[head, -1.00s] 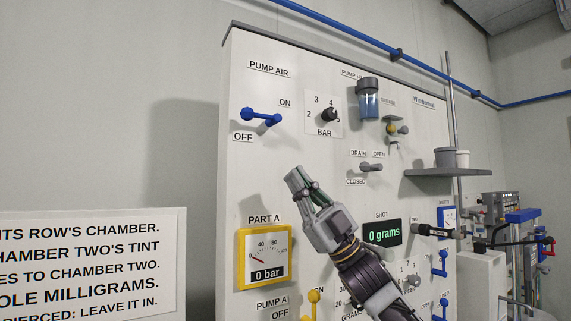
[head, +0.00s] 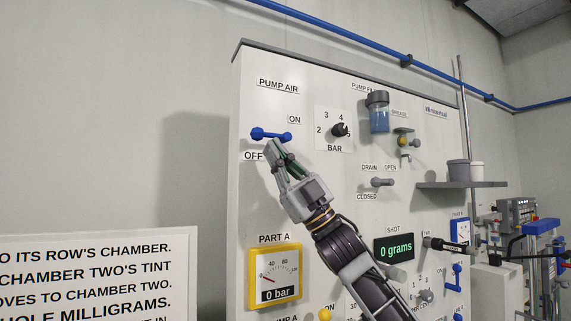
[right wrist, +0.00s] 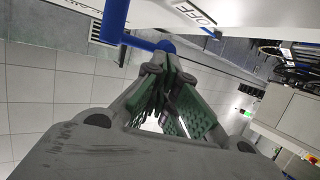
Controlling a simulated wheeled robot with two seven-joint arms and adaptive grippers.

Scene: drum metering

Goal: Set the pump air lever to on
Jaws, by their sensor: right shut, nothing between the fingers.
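The blue pump air lever (head: 268,134) lies nearly level on the upper left of the panel, under the PUMP AIR label (head: 278,86). The ON label (head: 295,119) is above its right end, and the OFF label (head: 253,156) is below its left end. In the right wrist view the blue lever (right wrist: 148,42) shows just beyond the shut fingers (right wrist: 166,75). I cannot tell whether they touch it. My left gripper is out of view.
The bar knob (head: 339,130) is right of the lever, and the drain lever (head: 382,182) is lower right. The Part A gauge (head: 275,295) reads 0 bar below. A grey shelf (head: 462,184) with cups juts from the right.

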